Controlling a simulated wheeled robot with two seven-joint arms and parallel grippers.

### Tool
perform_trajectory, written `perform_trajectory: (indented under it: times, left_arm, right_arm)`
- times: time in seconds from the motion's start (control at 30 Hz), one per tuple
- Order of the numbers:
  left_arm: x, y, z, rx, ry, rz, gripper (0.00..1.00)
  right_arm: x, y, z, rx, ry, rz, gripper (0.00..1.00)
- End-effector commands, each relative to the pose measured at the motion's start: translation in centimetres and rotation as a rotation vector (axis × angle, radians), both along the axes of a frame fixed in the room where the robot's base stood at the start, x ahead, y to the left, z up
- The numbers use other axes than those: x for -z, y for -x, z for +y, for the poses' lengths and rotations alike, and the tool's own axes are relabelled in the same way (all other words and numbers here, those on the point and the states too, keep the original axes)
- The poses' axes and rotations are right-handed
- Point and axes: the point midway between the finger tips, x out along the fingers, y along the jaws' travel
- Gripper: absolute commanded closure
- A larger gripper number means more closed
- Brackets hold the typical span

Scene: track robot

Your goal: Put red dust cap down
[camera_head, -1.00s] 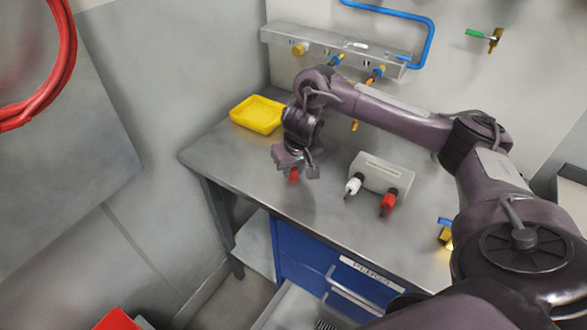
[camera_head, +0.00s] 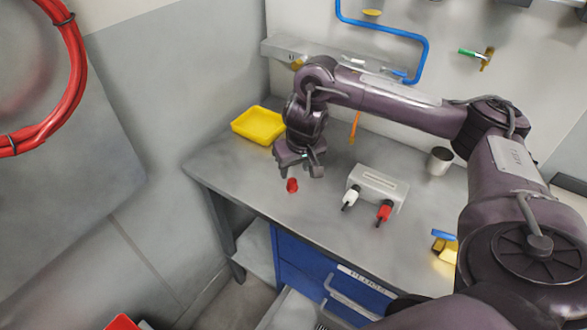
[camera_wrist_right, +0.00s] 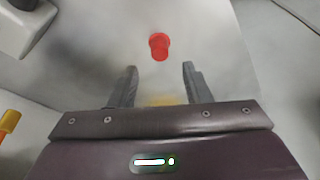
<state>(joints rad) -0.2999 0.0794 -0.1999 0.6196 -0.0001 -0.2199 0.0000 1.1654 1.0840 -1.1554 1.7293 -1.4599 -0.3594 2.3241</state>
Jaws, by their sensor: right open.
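The red dust cap (camera_head: 292,185) stands on the grey workbench (camera_head: 240,180), towards its left front part. In the right wrist view the red dust cap (camera_wrist_right: 159,46) sits beyond the fingertips, roughly centred between them and apart from both. My right gripper (camera_head: 300,170) is open and empty, just above and behind the cap; its two spread fingers also show in the right wrist view (camera_wrist_right: 160,72). My left gripper is not in view.
A yellow tray (camera_head: 259,125) stands at the back left of the bench. A grey block (camera_head: 377,186) with white and red connectors is right of the cap. A cup (camera_head: 440,160) stands farther right. An open drawer (camera_head: 300,310) is below the bench front.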

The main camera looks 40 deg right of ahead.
Motion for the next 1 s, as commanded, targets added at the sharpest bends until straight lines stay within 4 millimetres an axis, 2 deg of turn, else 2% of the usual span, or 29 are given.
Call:
perform_trajectory:
  times: [0.03,0.1,0.3,0.9,1.0]
  left_arm:
    - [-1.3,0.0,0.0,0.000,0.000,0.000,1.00]
    - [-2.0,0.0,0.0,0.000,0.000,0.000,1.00]
    - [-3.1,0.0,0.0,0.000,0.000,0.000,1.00]
    - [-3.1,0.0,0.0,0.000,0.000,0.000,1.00]
    - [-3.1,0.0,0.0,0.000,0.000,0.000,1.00]
  right_arm:
    - [-1.9,0.2,0.0,0.001,0.003,-0.004,0.56]
    - [-3.0,0.6,0.0,0.000,0.002,-0.003,0.56]
    - [-4.9,1.2,0.2,0.001,0.001,0.000,0.56]
    - [-5.0,1.4,0.3,0.000,0.000,0.001,0.56]
    - [-4.7,1.3,1.0,-0.031,-0.001,-0.005,0.56]
